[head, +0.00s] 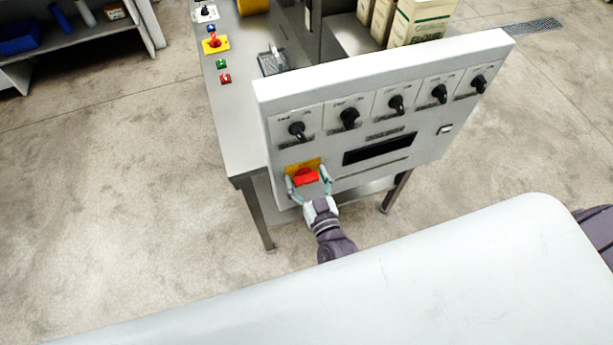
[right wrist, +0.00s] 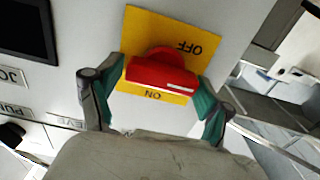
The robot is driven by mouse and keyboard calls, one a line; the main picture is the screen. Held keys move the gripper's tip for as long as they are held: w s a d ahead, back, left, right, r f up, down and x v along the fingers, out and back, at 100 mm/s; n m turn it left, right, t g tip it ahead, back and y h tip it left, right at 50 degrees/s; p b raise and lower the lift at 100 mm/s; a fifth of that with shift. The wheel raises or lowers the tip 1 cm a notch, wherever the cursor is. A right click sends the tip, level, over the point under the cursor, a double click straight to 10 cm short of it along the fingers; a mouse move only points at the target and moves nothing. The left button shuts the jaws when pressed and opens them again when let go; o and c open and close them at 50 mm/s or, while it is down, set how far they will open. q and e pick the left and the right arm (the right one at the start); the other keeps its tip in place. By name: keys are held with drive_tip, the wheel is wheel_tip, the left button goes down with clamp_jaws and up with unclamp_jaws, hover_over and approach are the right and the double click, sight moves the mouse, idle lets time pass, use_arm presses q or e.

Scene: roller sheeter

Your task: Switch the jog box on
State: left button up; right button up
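The jog box (head: 440,150) is a white panel with a row of black knobs, tilted in the head view. Its red switch (head: 306,177) sits on a yellow plate (head: 303,163) at the panel's lower left. In the right wrist view the red switch (right wrist: 160,75) lies crosswise between the upside-down words OFF, above, and ON, below. My right gripper (head: 308,174) has one finger at each end of the switch. Both teal pads appear against it in the right wrist view (right wrist: 160,85). My left gripper is out of view.
Black knobs (head: 397,104) and a dark display (head: 380,149) are on the same panel. Behind it is a metal table (head: 240,130) with a red-and-yellow switch (head: 214,42) and buttons. Boxes (head: 420,22) stand at the back. Open floor (head: 110,190) lies to the left.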

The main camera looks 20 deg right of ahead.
drive_tip(key=c, duration=0.7)
drive_tip(key=shift+c, duration=0.2)
drive_tip(key=shift+m, duration=0.3)
drive_tip(key=m, duration=0.3)
drive_tip(key=shift+d+m+b, duration=0.1)
drive_tip(key=shift+m+b, duration=0.2)
drive_tip(key=m+b, duration=0.1)
drive_tip(key=m, duration=0.3)
drive_tip(key=shift+d+f+m, duration=0.1)
drive_tip(key=shift+f+m, duration=0.05)
drive_tip(key=shift+m, duration=0.15)
drive_tip(key=m, duration=0.2)
drive_tip(key=m+b, duration=0.1)
drive_tip(key=m, duration=0.1)
drive_tip(key=shift+d+f+m, duration=0.1)
drive_tip(key=shift+f+m, duration=0.1)
drive_tip(key=shift+m, duration=0.1)
drive_tip(key=shift+m+b, duration=1.1)
drive_tip(key=shift+m, duration=1.1)
drive_tip(key=o, duration=1.2)
drive_tip(key=shift+c, duration=0.2)
